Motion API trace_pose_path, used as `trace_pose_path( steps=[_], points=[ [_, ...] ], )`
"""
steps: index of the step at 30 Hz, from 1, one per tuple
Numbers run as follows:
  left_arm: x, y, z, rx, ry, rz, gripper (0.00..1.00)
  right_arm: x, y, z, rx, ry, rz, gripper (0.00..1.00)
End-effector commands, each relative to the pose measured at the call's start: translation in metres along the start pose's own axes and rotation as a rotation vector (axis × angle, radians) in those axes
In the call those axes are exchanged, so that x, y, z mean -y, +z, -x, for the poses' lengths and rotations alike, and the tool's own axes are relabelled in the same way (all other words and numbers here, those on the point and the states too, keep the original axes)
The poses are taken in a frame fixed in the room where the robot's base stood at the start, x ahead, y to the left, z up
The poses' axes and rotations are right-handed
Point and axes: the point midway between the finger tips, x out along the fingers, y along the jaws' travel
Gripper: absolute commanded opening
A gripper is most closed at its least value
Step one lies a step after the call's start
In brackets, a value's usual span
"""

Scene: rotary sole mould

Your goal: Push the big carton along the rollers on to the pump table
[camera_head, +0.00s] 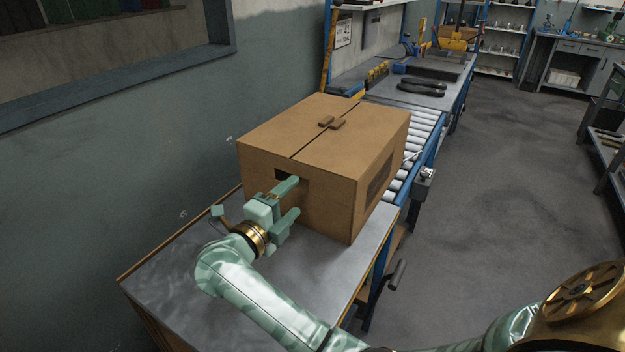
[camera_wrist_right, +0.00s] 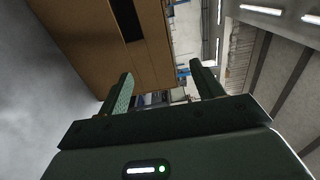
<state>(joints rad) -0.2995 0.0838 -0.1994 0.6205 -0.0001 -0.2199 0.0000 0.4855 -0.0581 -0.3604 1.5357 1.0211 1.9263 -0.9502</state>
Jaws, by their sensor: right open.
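The big brown carton (camera_head: 372,125) stands upright, its near part over a grey metal table top (camera_head: 190,290) and its far part towards the rollers (camera_head: 427,118). My right gripper (camera_head: 297,197) is open and empty at the carton's near face, just below a dark hand slot. I cannot tell whether its fingers touch the face. In the right wrist view the carton (camera_wrist_right: 85,35) fills the upper left, with one finger of the gripper (camera_wrist_right: 160,82) overlapping its edge. A grey table top (camera_head: 345,72) lies beyond the rollers; I cannot tell whether it is the pump table. My left gripper is out of view.
A wall (camera_head: 150,130) runs close along the left side. Black soles (camera_head: 422,85) lie on the bench beyond the rollers. A grey box with a lever (camera_head: 424,177) sits on the blue frame's right side. The floor (camera_head: 510,170) to the right is clear.

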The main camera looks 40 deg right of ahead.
Motion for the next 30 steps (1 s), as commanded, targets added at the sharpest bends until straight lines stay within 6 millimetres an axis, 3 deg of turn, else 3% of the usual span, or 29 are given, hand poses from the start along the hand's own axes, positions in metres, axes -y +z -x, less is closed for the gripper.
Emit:
trace_pose_path(
  steps=[15, 21, 30],
  points=[
    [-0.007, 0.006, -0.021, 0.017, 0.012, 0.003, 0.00, -0.002, 0.000, -0.101, -0.001, -0.002, 0.001, 0.66],
    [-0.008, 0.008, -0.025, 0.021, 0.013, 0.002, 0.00, -0.002, 0.000, -0.122, -0.001, -0.001, 0.002, 0.66],
    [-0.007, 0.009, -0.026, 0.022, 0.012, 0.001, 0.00, 0.000, 0.000, -0.128, 0.000, 0.001, 0.001, 0.66]
  ],
)
